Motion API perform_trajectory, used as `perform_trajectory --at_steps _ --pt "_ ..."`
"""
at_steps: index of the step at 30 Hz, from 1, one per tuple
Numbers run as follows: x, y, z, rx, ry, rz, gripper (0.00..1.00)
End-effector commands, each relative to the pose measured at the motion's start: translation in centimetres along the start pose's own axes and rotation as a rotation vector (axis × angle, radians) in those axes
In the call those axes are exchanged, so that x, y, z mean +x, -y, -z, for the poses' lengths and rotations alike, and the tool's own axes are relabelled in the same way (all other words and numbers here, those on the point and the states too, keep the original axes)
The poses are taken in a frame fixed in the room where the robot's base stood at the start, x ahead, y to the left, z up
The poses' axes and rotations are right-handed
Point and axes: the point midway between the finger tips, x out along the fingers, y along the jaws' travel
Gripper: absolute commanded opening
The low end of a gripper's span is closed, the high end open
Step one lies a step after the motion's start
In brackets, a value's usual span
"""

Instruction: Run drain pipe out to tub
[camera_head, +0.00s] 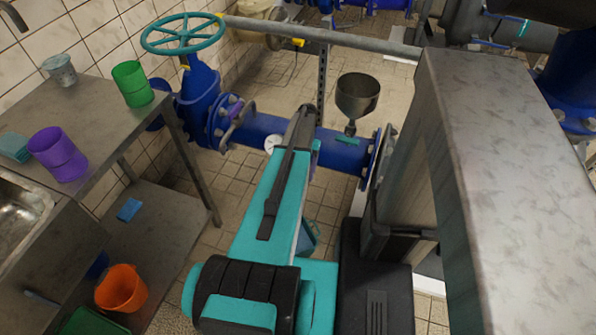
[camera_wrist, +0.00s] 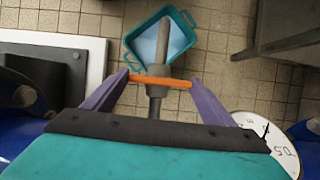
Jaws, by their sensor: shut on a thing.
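In the wrist view my gripper (camera_wrist: 158,77) has its two purple fingers on either side of a short orange crossbar (camera_wrist: 174,82). The crossbar crosses a grey drain pipe (camera_wrist: 163,48) with a thicker collar. The pipe's far end overlaps the teal tub (camera_wrist: 182,42) in this view; I cannot tell the height between them. The tub stands on the tiled floor, with a pale blue inside. In the head view part of the tub (camera_head: 308,238) shows right of my arm, which hides the drain pipe and most of the gripper.
A blue main pipe (camera_head: 262,136) with a dial gauge (camera_head: 272,143) and a grey funnel (camera_head: 357,98) runs across behind my arm. A steel bench (camera_head: 95,115) with cups stands left.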

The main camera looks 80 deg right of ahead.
Motion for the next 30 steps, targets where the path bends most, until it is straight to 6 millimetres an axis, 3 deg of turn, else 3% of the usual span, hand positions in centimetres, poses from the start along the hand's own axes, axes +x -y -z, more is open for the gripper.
perform_trajectory --at_steps 13,14,17,30 --pt "0.09 0.35 -0.15 0.016 0.005 0.013 0.56" --pt "0.08 0.35 -0.15 0.016 0.004 0.013 0.82" --pt "0.07 0.29 -0.10 0.016 0.003 0.012 0.97" --pt "-0.43 0.10 0.04 0.015 0.000 0.010 0.97"
